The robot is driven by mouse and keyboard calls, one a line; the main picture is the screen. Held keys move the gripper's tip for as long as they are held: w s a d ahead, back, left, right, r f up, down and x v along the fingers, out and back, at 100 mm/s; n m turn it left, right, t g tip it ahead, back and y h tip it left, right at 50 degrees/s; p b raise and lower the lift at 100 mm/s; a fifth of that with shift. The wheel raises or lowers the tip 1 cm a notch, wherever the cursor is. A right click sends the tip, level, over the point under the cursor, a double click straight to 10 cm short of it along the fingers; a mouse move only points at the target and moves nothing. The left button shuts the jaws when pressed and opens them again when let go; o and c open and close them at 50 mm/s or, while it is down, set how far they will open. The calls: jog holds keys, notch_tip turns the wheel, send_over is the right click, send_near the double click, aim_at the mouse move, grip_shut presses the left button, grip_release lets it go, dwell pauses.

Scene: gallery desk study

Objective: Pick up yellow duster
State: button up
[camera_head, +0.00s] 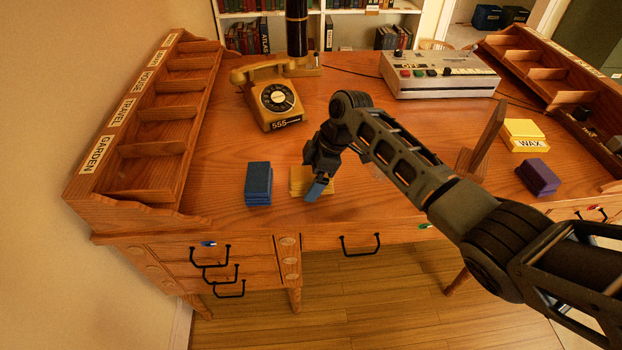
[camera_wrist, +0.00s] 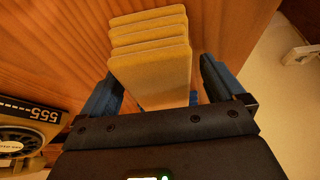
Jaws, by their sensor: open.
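The yellow duster (camera_head: 298,182) lies on the desk near its front edge, partly hidden behind my gripper (camera_head: 316,187) in the head view. In the wrist view the duster (camera_wrist: 152,62) shows as a yellow folded or layered stack. My gripper (camera_wrist: 162,82) is open, with one blue finger on each side of the duster.
A blue stack (camera_head: 258,184) lies just left of the duster. A yellow telephone (camera_head: 274,97) stands behind. A yellow WAX block (camera_head: 523,130) and a purple stack (camera_head: 538,176) lie at the right. A wooden pigeonhole rack (camera_head: 150,150) lines the left edge. The desk (camera_head: 225,150) has bare room between.

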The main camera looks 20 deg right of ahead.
aim_at(306, 173)
jog(key=shift+f, duration=0.2)
jog(key=shift+c, duration=0.2)
jog(key=c, duration=1.2)
jog(key=shift+c, duration=0.2)
jog(key=shift+r, duration=0.1)
jog(key=shift+r, duration=0.55)
notch_tip(306, 173, up, 3)
jog(key=shift+w+f+b, duration=0.1)
jog(key=shift+b, duration=0.2)
jog(key=s+d+r+b, duration=0.1)
jog(key=s+d+r, duration=0.5)
jog(key=d, duration=0.4)
jog(key=shift+r, duration=0.7)
jog(key=shift+s, duration=0.1)
